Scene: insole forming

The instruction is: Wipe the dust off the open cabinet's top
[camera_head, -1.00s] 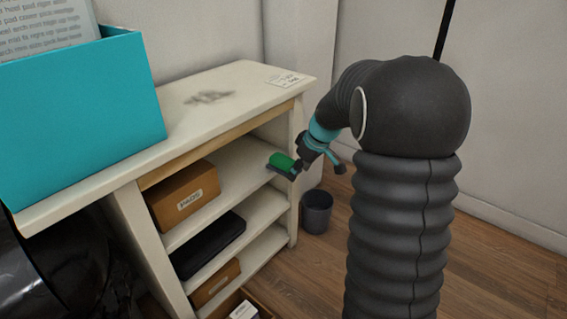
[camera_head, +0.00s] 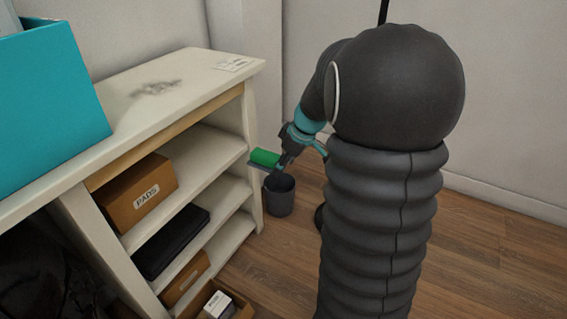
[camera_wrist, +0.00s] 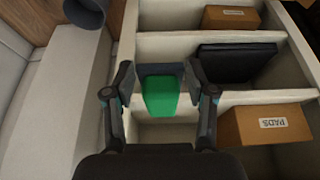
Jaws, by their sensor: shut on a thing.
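The white open cabinet (camera_head: 150,118) stands at the left in the head view, with a grey dust smudge (camera_head: 156,88) on its top. My gripper (camera_head: 277,169) is right of the cabinet's open front, lower than the top. It is shut on a green block with a dark grey base (camera_head: 264,158), which looks like a brush or eraser. In the wrist view the green block (camera_wrist: 160,95) sits between the two fingers of my gripper (camera_wrist: 160,85), with the cabinet's shelves beyond. The dust is not in the wrist view.
A teal box (camera_head: 45,105) stands on the top's left part. A paper card (camera_head: 233,64) lies near the top's right end. Shelves hold a PADS box (camera_head: 140,190) and a black case (camera_head: 170,242). A grey bin (camera_head: 280,197) stands on the floor near my gripper.

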